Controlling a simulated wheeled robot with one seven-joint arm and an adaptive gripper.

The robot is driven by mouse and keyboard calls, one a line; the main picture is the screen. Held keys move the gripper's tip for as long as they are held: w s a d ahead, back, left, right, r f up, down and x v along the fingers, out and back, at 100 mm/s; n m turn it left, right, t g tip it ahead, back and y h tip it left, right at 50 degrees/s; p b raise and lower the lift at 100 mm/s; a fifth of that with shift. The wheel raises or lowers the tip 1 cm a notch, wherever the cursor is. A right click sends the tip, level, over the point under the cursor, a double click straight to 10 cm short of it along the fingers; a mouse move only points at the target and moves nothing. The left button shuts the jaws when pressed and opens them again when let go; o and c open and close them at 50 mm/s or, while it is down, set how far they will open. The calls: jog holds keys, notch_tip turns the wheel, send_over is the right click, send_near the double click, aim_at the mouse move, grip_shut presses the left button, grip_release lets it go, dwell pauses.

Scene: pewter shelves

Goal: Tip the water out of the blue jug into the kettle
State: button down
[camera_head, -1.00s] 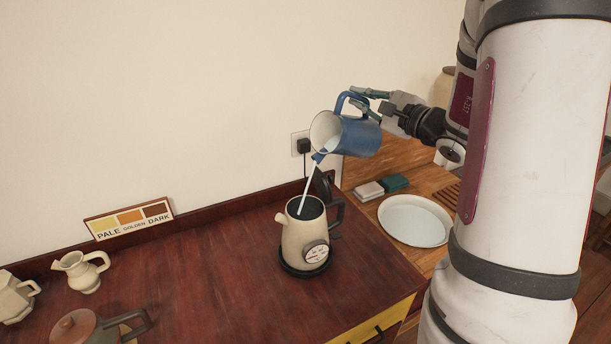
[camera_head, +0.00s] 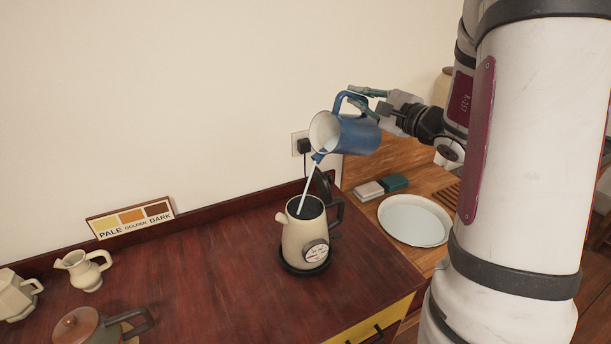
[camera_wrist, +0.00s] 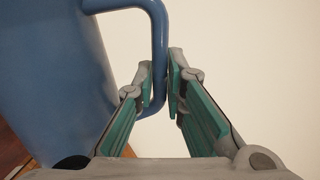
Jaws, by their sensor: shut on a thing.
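The blue jug (camera_head: 358,136) is tilted on its side in the air, its mouth facing left and down. A thin pale stream of water (camera_head: 308,184) runs from its lip into the open top of the cream kettle (camera_head: 302,235). The kettle stands upright on a dark base, with a dark handle at right and a round dial on its front. My gripper (camera_head: 371,100) is shut on the jug's handle. In the wrist view the fingers (camera_wrist: 162,88) close on the blue handle (camera_wrist: 161,45), with the jug's body (camera_wrist: 50,75) at left. The water inside the jug is mostly hidden.
A cream pitcher (camera_head: 83,270), a faceted cream jug (camera_head: 17,294) and a lidded pot (camera_head: 90,328) stand at left. A colour-label sign (camera_head: 130,219) leans at the wall. A round white dish (camera_head: 413,220) lies right of the kettle. The dark tabletop between is clear.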

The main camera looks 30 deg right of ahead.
jog(key=shift+a+r, duration=0.15)
jog(key=shift+r, duration=0.2)
dwell(0.4)
jog(key=shift+s+a+r+n+b, duration=0.15)
jog(key=shift+a+r+n+b, duration=0.2)
jog(key=shift+a, duration=0.35)
jog(key=shift+s+a+r+n+b, duration=0.1)
jog(key=shift+a+r+n+b, duration=0.15)
jog(key=shift+a+n, duration=0.35)
jog(key=shift+s+a+r+n+b, duration=0.2)
jog(key=shift+a+r+n, duration=0.2)
jog(key=shift+a, duration=0.35)
dwell(2.2)
jog(key=d, duration=0.1)
jog(key=d+f+m+p, duration=0.2)
jog(key=d, duration=0.1)
jog(key=shift+w+d, duration=0.1)
jog(key=shift+w, duration=0.25)
jog(key=shift+w+f+m, duration=0.1)
jog(key=shift+m, duration=0.15)
